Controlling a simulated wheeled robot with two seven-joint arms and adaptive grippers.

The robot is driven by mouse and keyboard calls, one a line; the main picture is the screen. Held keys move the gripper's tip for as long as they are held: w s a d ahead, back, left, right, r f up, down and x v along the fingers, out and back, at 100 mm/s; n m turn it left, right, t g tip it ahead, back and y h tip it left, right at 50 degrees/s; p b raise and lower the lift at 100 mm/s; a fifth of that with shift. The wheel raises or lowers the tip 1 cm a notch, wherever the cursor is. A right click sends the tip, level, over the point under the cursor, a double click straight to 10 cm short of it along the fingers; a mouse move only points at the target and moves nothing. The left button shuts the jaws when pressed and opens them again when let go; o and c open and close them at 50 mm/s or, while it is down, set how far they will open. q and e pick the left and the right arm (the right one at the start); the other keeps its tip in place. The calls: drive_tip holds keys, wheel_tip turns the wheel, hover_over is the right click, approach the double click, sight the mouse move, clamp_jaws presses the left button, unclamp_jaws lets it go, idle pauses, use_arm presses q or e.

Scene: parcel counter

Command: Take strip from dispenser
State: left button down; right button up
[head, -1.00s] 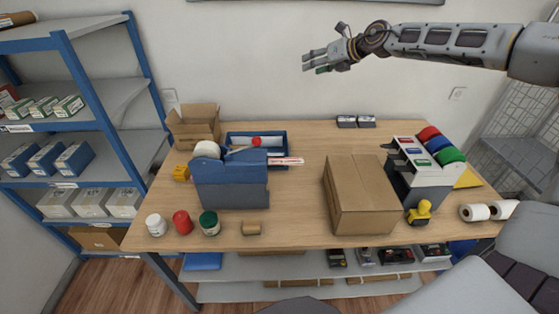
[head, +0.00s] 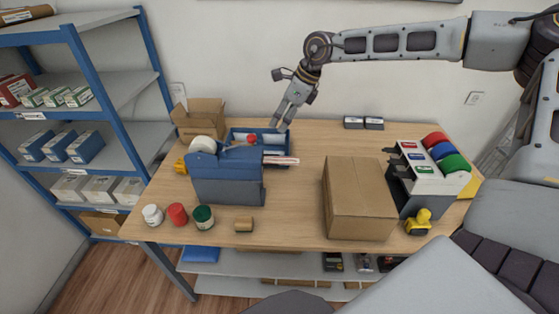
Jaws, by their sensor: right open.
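A blue dispenser (head: 228,180) with a white roll (head: 203,145) on top stands on the left half of the table. A pale strip (head: 281,160) with reddish marks sticks out to the right from its top. My right gripper (head: 282,122) is open and points down behind the strip in the picture, above the back of the blue tray (head: 270,135). It appears apart from the strip and holds nothing that I can see. A second dispenser (head: 423,182) with red, blue and green rolls stands at the right. My left gripper is not in view.
A closed cardboard box (head: 358,200) stands right of the blue dispenser. An open carton (head: 199,117) is at the back left. A yellow tool (head: 419,222) is at the right.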

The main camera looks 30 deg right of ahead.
drive_tip(key=s+d+n+g, duration=0.1)
drive_tip(key=s+d+f+n+g+h, duration=0.1)
drive_tip(key=s, duration=0.1)
drive_tip(key=shift+s+d+f, duration=0.15)
drive_tip(key=shift+s+f, duration=0.05)
drive_tip(key=shift+s, duration=0.1)
drive_tip(key=shift+f, duration=0.25)
